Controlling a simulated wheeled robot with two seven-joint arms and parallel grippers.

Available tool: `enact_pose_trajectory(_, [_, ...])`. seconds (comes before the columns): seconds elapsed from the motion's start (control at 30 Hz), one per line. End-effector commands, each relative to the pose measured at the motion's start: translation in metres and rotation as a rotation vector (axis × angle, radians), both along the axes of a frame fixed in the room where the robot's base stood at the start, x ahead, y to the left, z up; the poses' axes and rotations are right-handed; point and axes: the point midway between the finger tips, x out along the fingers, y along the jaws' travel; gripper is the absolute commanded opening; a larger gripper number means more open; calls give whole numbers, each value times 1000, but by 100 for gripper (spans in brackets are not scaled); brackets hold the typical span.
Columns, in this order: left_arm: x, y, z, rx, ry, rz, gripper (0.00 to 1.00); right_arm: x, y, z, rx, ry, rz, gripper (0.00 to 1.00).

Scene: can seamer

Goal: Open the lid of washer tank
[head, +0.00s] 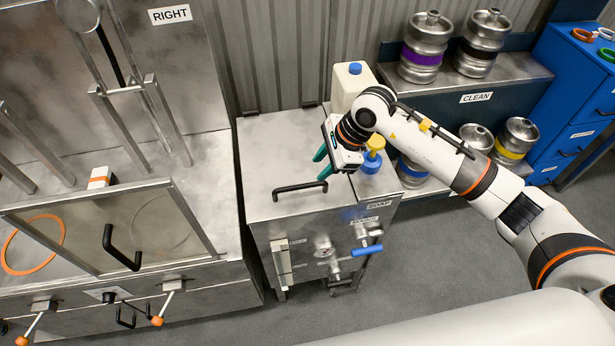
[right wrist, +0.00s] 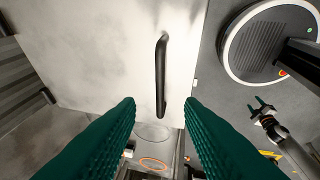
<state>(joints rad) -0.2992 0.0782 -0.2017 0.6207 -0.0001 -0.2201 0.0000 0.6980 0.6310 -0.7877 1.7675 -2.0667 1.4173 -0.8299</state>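The washer tank is a steel cabinet (head: 325,240) in the middle of the head view. Its flat steel lid (head: 270,150) lies closed on top. A black bar handle (head: 300,188) sits near the lid's front edge. My right gripper (head: 321,163) is over the right part of the lid, behind and to the right of the handle, with its teal fingers apart. In the right wrist view the handle (right wrist: 160,75) lies ahead, in line with the gap between the open fingers (right wrist: 160,104), with nothing held.
A white jug (head: 350,85) and blue and yellow caps (head: 374,152) stand right of the lid, close to my right wrist. Blue-handled valve (head: 367,250) is on the tank's front. Steel machine marked RIGHT (head: 170,60) stands left. Kegs (head: 425,50) fill the shelves at right.

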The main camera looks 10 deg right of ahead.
Motion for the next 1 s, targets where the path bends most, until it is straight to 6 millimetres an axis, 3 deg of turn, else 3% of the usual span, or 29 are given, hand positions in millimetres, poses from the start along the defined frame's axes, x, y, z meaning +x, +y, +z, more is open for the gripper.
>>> enact_pose_trajectory(0.1, [0, 0, 13, 0, 1, 1, 54, 3, 11, -20, 3, 5, -1, 34])
enact_pose_trajectory(0.4, [-1, 1, 25, 1, 1, 2, 54, 13, 30, -65, 4, 2, -2, 34])
enact_pose_trajectory(0.83, [-1, 2, 27, 3, 1, 2, 54, 15, 33, -76, 4, -1, 0, 34])
enact_pose_trajectory(1.0, [-1, 2, 27, 3, 1, 2, 54, 15, 33, -76, 4, 0, -1, 8])
